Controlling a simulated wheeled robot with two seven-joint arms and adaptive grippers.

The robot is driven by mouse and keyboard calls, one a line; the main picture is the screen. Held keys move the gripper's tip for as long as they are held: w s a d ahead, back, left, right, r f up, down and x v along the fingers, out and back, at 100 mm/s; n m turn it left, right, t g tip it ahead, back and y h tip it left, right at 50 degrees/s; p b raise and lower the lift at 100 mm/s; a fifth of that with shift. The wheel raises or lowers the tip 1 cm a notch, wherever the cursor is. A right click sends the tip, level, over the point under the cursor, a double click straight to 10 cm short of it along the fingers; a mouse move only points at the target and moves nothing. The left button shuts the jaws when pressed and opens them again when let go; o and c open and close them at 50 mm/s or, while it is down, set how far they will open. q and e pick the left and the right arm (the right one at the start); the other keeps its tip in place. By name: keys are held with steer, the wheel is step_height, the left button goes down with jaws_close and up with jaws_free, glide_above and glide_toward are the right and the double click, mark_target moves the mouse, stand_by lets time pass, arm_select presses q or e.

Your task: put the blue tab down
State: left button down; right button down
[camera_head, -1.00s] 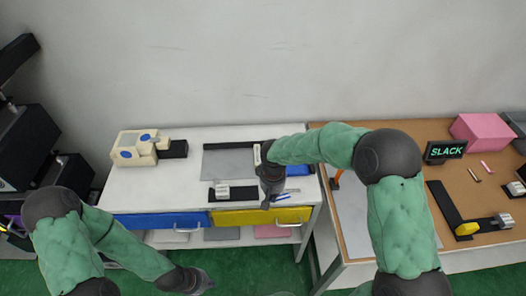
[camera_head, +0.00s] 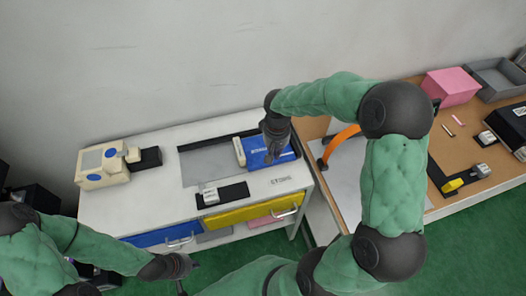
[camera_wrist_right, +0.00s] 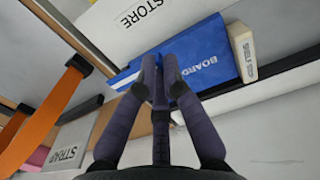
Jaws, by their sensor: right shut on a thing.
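My right gripper (camera_head: 270,157) points down over the blue board (camera_head: 255,160) at the right end of the white table. In the right wrist view its fingers (camera_wrist_right: 159,68) are close together in front of the blue board (camera_wrist_right: 207,58), which bears the word BOARD. They are shut on the blue tab, a narrow dark bluish piece (camera_wrist_right: 160,95) between them, largely hidden. I cannot tell whether the tab touches the board. My left gripper (camera_head: 183,275) hangs low at the front of the table, empty as far as I see; its jaw opening is unclear.
A cream block (camera_head: 240,151) stands at the board's left edge. A grey mat (camera_head: 205,165) and a black strip with a white block (camera_head: 211,196) lie further left. A cream fixture (camera_head: 105,163) stands far left. An orange arch (camera_head: 340,144) stands on the right table.

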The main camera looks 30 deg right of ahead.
steer(key=b, duration=0.2)
glide_above(262, 156)
steer(key=f, duration=0.7)
steer(key=shift+s+d, duration=0.15)
steer(key=shift+s, duration=0.1)
steer(key=shift+w+f, duration=0.15)
steer(key=shift+f, duration=0.1)
steer(key=shift+w+f+b, duration=0.15)
steer(key=shift+f+b, duration=0.4)
steer(key=shift+f, duration=1.05)
steer(key=shift+f, duration=0.2)
steer(key=c, duration=1.4)
jaws_free()
step_height(262, 156, up, 12)
steer(key=p, duration=0.3)
steer(key=shift+r, duration=0.25)
